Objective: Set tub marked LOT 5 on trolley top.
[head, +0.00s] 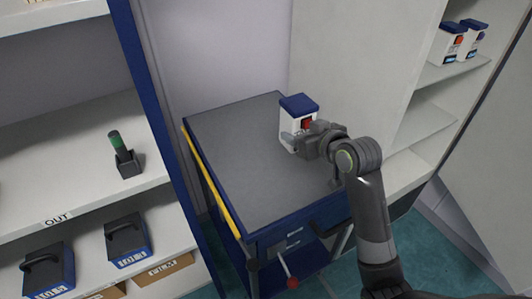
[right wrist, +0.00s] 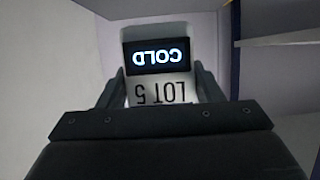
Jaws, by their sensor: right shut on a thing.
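The tub (head: 297,115) is white with a dark blue lid and a dark panel with red on its side. In the right wrist view the same tub (right wrist: 158,92) shows the upside-down words COLD and LOT 5. My right gripper (head: 299,139) is shut on it, with one finger on each side, and holds it upright over the right back part of the trolley's grey top (head: 235,165). I cannot tell whether the tub's base touches the top. My left gripper is not in view.
The rest of the trolley top is bare. Left shelves hold a green-tipped item in a dark holder (head: 123,157) and dark handled boxes (head: 127,240). Right shelves hold two similar white tubs with blue lids (head: 448,43). A pale wall panel (head: 355,65) stands behind the trolley.

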